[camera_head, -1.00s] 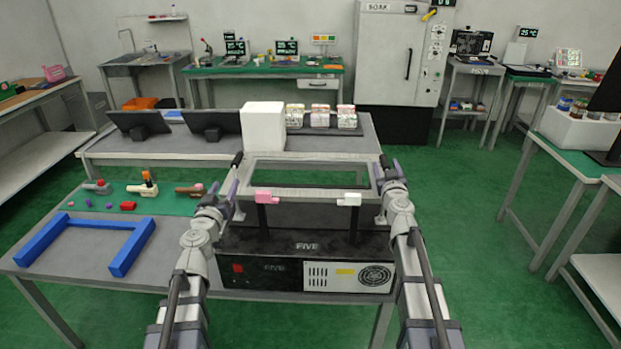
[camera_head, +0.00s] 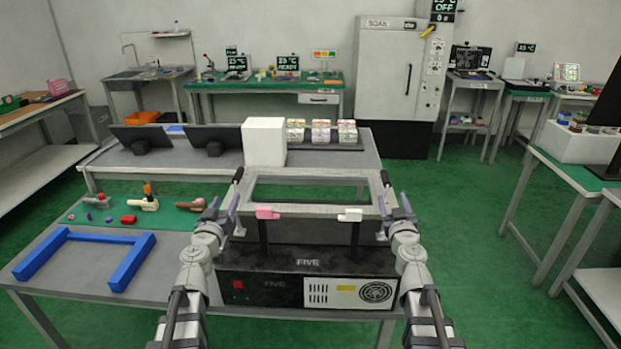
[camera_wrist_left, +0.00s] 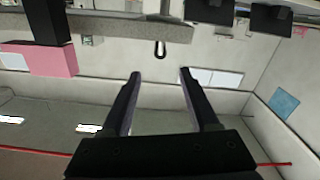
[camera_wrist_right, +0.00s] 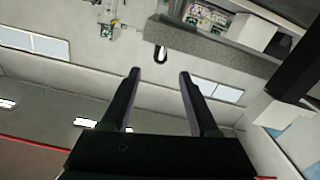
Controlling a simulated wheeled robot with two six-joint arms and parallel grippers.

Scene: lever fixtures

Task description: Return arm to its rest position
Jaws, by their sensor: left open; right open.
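The lever fixture is a grey rectangular frame (camera_head: 320,211) above a black box (camera_head: 275,288) marked FIVE. A pink block (camera_head: 267,213) and a white block (camera_head: 350,215) sit on the frame's near edge, with dark posts below. My left gripper (camera_head: 226,198) is at the frame's left side and my right gripper (camera_head: 396,200) is at its right side. Both are open and point upward. In the left wrist view my left gripper (camera_wrist_left: 157,75) has nothing between its fingers. In the right wrist view my right gripper (camera_wrist_right: 160,75) is likewise empty.
A blue U-shaped frame (camera_head: 90,238) lies on the table at left, near small lever parts on a green mat (camera_head: 110,212). Behind is another table with a white box (camera_head: 264,141) and dark screens (camera_head: 210,137). Green floor (camera_head: 470,220) is clear at right.

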